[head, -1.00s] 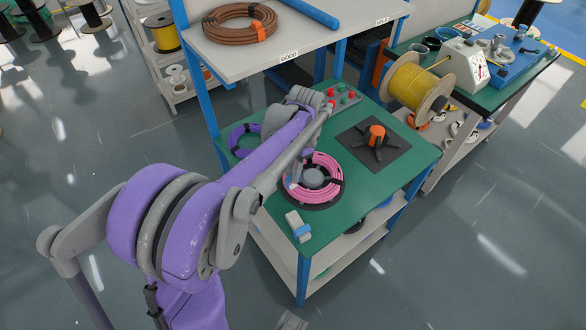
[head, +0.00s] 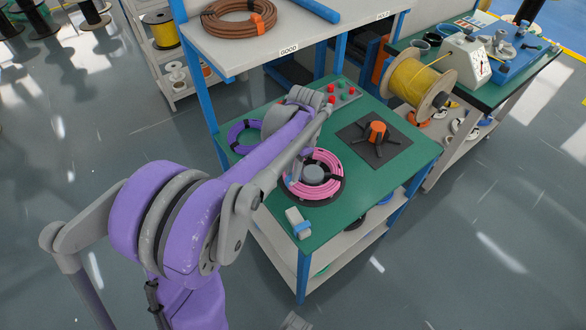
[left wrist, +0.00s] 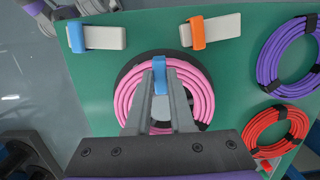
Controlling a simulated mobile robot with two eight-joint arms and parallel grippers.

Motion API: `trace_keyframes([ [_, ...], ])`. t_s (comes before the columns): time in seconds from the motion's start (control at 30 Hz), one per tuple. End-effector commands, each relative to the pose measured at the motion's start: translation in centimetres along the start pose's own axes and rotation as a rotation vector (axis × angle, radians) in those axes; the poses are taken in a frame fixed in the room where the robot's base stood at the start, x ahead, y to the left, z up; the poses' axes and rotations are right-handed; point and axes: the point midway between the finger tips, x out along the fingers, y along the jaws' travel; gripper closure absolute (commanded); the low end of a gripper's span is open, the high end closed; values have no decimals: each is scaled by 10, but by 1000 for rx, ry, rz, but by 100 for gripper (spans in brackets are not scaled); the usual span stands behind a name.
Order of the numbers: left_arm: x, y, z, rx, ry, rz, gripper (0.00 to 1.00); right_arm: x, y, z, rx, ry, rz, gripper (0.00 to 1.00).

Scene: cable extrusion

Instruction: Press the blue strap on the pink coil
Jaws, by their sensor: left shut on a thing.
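The pink coil (head: 327,162) lies flat on a dark round base on the green table, around a grey hub (head: 314,174). In the left wrist view the pink coil (left wrist: 200,84) spreads to both sides of my fingers. My left gripper (left wrist: 160,72) is shut on the blue strap (left wrist: 160,64), at the coil's far side in that view. The strap lies across the line of the coil's strands; I cannot tell whether it touches them. In the head view my left arm hides most of the gripper.
A pale block with a blue strap (left wrist: 103,38) and one with an orange strap (left wrist: 219,31) lie near the coil. A purple coil (left wrist: 275,60) and a red coil (left wrist: 265,130) are at the right. A black mat with an orange-topped stand (head: 377,132) sits behind, below a raised shelf (head: 300,55).

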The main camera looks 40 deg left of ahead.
Motion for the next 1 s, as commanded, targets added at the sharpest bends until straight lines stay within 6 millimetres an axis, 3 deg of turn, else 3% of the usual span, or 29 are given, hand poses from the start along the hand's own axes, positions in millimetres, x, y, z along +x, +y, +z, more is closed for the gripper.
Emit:
trace_keyframes([
  [0.33, 14, 0, -2, 0, 0, 0, 100, 9, 0, 5, 0, -3, 0, 21],
  [1.0, 18, 0, -3, 0, 0, 0, 100, 11, 0, 7, 0, -4, 0, 21],
])
